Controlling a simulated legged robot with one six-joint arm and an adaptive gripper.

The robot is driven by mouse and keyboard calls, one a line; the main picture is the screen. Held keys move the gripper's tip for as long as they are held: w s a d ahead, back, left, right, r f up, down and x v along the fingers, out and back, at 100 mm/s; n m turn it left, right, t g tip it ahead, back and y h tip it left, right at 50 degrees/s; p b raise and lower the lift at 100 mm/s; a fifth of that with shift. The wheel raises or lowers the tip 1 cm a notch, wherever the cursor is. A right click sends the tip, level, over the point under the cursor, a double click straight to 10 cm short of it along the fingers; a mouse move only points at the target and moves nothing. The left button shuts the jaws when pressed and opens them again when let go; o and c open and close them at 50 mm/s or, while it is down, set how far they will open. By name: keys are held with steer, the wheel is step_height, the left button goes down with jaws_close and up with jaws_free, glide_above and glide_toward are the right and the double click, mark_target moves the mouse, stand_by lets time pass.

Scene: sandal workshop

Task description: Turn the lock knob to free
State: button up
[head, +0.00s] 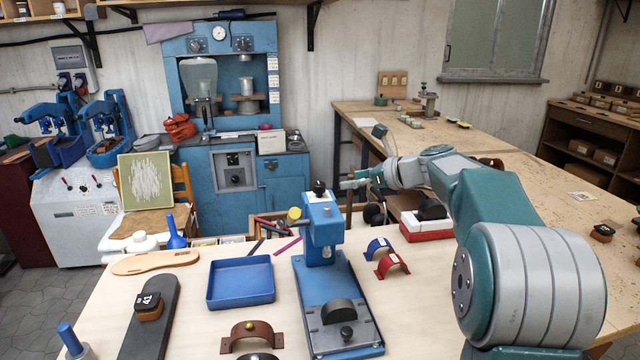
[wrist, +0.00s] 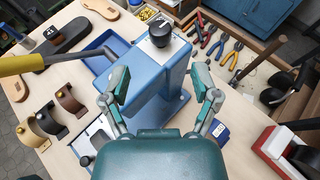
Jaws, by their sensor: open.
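A blue hand press (head: 323,228) stands upright on the bench, on a long blue base. A round black knob (head: 319,187) sits on top of its head. The knob also shows in the wrist view (wrist: 160,32), with a pale marked plate around it. A second, smaller black knob (head: 347,332) is at the front of the base. I cannot tell from labels which is the lock knob. My gripper (head: 355,180) is open and empty, right of the press head. In the wrist view its fingers (wrist: 160,72) are apart, with the top knob ahead of them; they appear not to touch it.
A yellow-ended lever (wrist: 20,65) sticks out from the press's left side. A blue tray (head: 241,283), leather straps (head: 252,337) and red and blue arched pieces (head: 392,264) lie around the press. Pliers (wrist: 222,48) lie behind it. A red-and-white box (head: 426,226) stands at right.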

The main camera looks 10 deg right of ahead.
mark_target(323, 185)
steer(key=x, duration=0.9)
steer(key=shift+w+f, duration=0.15)
steer(key=shift+f, duration=0.05)
steer(key=shift+w+a+f, duration=0.15)
steer(key=shift+w+a, duration=0.1)
steer(key=shift+a, duration=0.15)
jaws_close()
